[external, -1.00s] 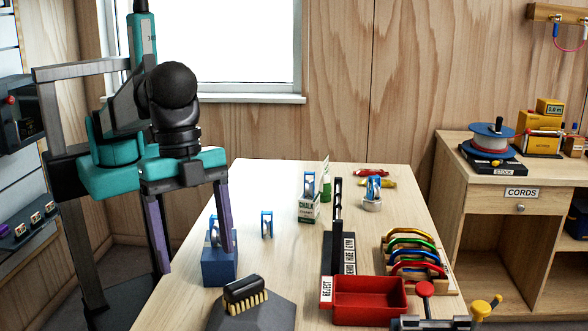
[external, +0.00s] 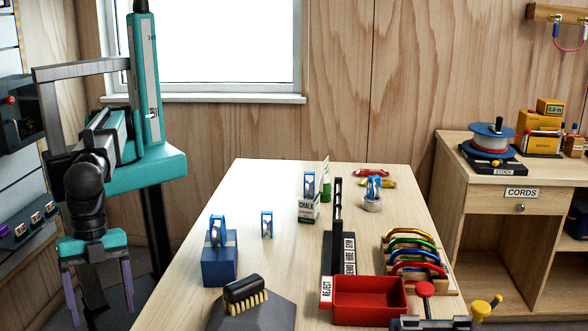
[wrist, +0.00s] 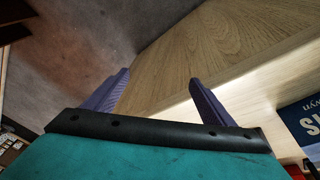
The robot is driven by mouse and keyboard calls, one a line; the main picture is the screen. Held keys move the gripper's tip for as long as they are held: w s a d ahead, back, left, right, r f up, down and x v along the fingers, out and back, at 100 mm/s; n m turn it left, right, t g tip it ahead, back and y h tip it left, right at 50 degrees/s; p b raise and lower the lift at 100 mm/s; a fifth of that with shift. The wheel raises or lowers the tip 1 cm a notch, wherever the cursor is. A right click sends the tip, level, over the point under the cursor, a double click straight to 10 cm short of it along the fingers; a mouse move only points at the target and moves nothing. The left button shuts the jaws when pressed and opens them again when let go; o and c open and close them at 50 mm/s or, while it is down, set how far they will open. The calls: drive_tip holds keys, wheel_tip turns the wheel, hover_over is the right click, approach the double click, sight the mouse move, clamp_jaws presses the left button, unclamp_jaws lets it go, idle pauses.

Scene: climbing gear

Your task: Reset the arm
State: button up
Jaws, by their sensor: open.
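My gripper (external: 98,290) hangs at the left in the external view, off the left edge of the wooden table (external: 290,265). Its two purple fingers point down and stand apart with nothing between them. In the wrist view the gripper (wrist: 160,85) shows its open fingers over the floor and a pale wooden surface. My arm is folded back at the left, beside its teal column.
On the table are a blue box (external: 219,266) with a blue device (external: 217,232) on it, another blue device (external: 267,224), a brush (external: 245,291), a chalk box (external: 307,210), a red tray (external: 368,300) and a rack of coloured carabiners (external: 412,262). A cords cabinet (external: 520,192) stands right.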

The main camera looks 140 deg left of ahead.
drive_tip(key=s+a+f+n+g+y, duration=0.1)
drive_tip(key=s+a+f+g, duration=0.1)
drive_tip(key=s+a+f, duration=0.95)
drive_tip(key=s+a+f+n+g+y, duration=0.1)
drive_tip(key=s+a+f+g, duration=0.1)
drive_tip(key=s+a+f, duration=0.9)
drive_tip(key=s+a+f+m+g+b, duration=0.1)
drive_tip(key=s+a+f+g+b, duration=0.1)
drive_tip(key=s+f, duration=1.9)
drive_tip(key=shift+a+f+g+h, duration=0.35)
drive_tip(key=shift+a+g, duration=0.3)
drive_tip(key=shift+g, duration=0.55)
